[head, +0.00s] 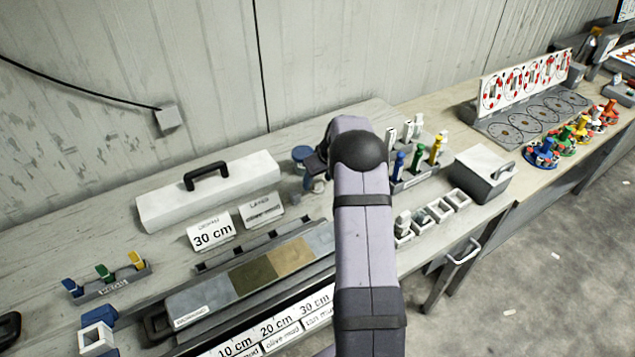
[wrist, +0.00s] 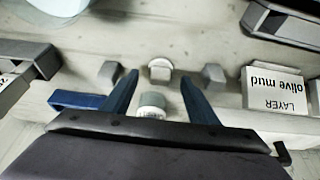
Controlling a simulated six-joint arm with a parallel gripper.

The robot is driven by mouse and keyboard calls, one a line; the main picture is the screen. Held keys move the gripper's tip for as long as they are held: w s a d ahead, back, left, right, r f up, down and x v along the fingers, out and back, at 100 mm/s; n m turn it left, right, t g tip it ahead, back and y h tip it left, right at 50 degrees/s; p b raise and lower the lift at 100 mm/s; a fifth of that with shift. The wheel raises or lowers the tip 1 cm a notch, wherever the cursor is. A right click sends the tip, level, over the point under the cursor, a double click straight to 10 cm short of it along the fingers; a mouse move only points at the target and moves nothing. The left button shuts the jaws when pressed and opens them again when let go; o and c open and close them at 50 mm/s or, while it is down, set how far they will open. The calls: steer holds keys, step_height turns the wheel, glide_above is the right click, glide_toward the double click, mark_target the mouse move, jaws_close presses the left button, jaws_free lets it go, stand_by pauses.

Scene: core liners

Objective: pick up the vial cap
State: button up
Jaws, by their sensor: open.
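In the wrist view, a small white round piece (wrist: 160,68), which looks like the vial cap, lies just beyond and between my fingertips. A short pale cylinder with a grey-green band (wrist: 152,104) shows nearer, between the blue fingers and partly hidden by the gripper body. I cannot tell for certain whether it is a vial. My gripper (wrist: 160,77) is open, with its fingers apart and nothing clearly held. In the head view, my gripper (head: 313,178) is partly hidden behind my arm, above the bench, and the cap cannot be made out there.
Two small grey blocks (wrist: 108,73) (wrist: 213,75) flank the white piece. An "olive mud" layer sign (wrist: 274,90) stands at right. The head view shows a white handled case (head: 210,190), a core tray (head: 270,268), a rack of coloured markers (head: 415,178) and small white cells (head: 438,210).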

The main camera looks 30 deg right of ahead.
steer(key=shift+x, duration=0.85)
steer(key=shift+c, duration=0.4)
steer(key=c, duration=1.1)
steer(key=shift+o, duration=0.2)
